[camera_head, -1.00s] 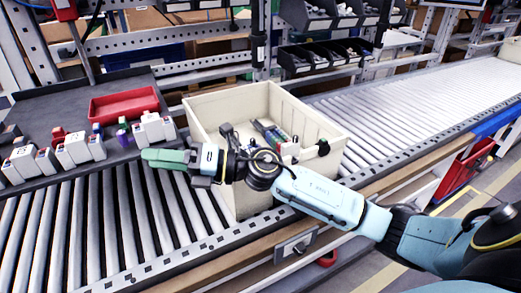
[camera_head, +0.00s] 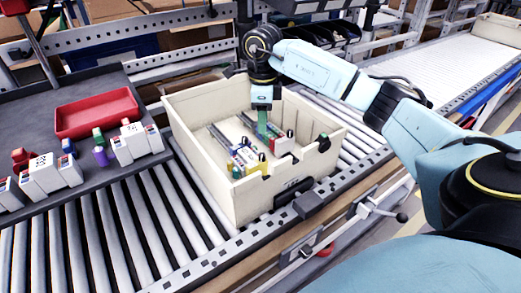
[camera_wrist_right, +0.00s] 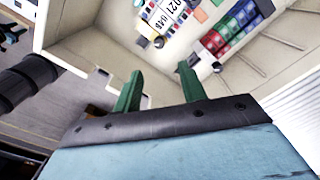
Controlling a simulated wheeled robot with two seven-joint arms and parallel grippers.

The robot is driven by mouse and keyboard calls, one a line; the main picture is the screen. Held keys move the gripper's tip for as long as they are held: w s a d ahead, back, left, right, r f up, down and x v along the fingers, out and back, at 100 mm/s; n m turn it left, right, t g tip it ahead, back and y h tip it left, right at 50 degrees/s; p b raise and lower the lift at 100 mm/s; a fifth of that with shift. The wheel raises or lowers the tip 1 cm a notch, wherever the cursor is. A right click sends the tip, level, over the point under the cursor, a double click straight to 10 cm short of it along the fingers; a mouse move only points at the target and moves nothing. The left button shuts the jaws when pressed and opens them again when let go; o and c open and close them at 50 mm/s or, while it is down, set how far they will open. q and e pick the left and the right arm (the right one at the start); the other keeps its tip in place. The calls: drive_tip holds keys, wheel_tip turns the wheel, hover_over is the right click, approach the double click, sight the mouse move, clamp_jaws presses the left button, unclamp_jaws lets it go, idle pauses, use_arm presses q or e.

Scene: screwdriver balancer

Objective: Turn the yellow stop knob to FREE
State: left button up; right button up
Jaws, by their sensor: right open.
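I cannot tell which, if either, is the stop knob, and no FREE mark is readable. In the right wrist view a small dark and yellow round part (camera_wrist_right: 158,42) lies beyond the fingertips. My right gripper (camera_head: 263,124) points down into the crate, its green fingers apart; they show open and empty in the right wrist view (camera_wrist_right: 160,78). My left gripper is not in view.
Red, green and blue blocks (camera_wrist_right: 235,25) and a numbered label plate (camera_wrist_right: 167,14) are in the crate. A red tray (camera_head: 98,112) and several white units (camera_head: 135,142) stand on the dark shelf at left.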

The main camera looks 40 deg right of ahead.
sight(262, 154)
wheel_tip(262, 154, down, 12)
drive_tip(key=shift+r+b, duration=0.15)
drive_tip(key=shift+b, duration=0.35)
clamp_jaws()
